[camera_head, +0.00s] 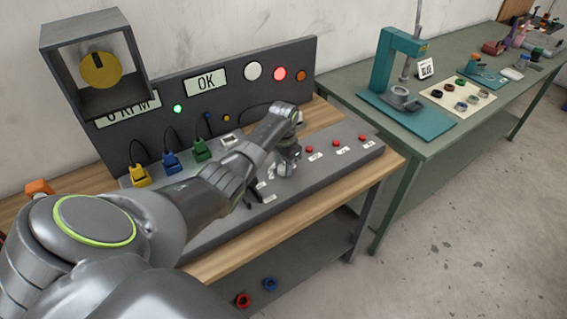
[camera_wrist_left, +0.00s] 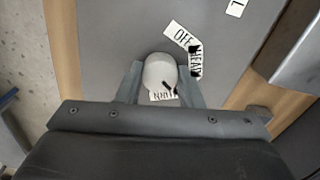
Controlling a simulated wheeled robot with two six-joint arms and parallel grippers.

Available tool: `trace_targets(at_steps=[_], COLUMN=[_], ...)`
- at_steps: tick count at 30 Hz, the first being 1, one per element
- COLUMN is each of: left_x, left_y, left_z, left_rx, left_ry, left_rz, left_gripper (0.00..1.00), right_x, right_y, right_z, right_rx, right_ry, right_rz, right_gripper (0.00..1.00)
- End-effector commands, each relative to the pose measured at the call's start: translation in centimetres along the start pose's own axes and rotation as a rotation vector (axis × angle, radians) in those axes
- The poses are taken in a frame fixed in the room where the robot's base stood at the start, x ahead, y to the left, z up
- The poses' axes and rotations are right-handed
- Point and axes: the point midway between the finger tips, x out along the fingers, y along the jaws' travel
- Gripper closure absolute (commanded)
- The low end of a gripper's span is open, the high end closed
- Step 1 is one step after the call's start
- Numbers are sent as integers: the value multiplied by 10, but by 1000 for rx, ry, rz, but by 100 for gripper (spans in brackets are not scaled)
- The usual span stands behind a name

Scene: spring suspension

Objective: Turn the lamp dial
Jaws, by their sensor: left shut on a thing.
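The lamp dial (camera_wrist_left: 159,70) is a pale grey, rounded knob on the grey bench panel in the left wrist view. My left gripper (camera_wrist_left: 161,88) has a finger on each side of it and is shut on it. Tilted white labels surround the dial: "OFF" (camera_wrist_left: 181,36), "HEAVY" (camera_wrist_left: 196,60) and one partly hidden below the knob. In the head view my left gripper (camera_head: 284,168) points down at the sloped panel (camera_head: 325,172) and mostly hides the dial. My right gripper is in neither view.
Red buttons (camera_head: 336,143) with labels sit right of the gripper. Yellow (camera_head: 140,176), blue and green plugs with cables stand left. The upright board (camera_head: 230,100) behind carries an "OK" display (camera_head: 207,83) and lamps. A green table (camera_head: 440,135) with a teal press stands right.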

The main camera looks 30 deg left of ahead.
Motion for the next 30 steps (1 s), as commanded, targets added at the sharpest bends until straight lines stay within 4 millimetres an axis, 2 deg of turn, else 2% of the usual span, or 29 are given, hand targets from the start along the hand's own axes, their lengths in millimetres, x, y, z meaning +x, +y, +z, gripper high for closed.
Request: trace_targets(at_steps=[15, 22, 30], left_x=[-2, -2, -2], left_y=[0, 0, 0], left_z=[-1, -1, -2], left_rx=[407, 511, 555], left_ry=[2, 3, 4], left_rz=[-2, -2, -3], left_gripper=[89, 89, 89], right_x=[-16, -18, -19], right_y=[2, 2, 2], right_z=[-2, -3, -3], right_rx=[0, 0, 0], right_ry=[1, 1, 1], right_rz=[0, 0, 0], right_gripper=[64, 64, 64])
